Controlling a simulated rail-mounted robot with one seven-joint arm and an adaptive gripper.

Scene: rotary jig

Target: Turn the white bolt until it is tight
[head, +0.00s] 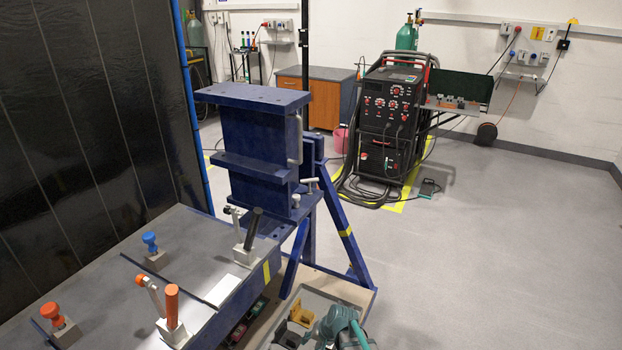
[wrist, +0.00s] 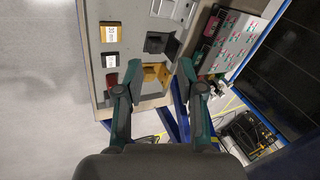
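A blue jig frame (head: 255,150) stands upright on blue legs behind the work table. Small pale bolt-like fittings sit on its right side: a pale T-shaped one (head: 311,184) and a whitish knob (head: 295,201) below it. I cannot tell for sure which is the white bolt. No white bolt can be made out in the wrist view. My gripper (wrist: 160,66) has its two fingers apart with nothing held between them. It points down over a grey tray of parts, well away from the jig. In the head view its teal end (head: 340,324) shows at the bottom.
The dark table (head: 195,255) carries toggle clamps with orange and black handles, plus blue (head: 150,241) and orange knobs. A yellow block (wrist: 157,76) lies in the tray beyond my fingers. A black welding machine (head: 390,115) stands behind; floor at right is clear.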

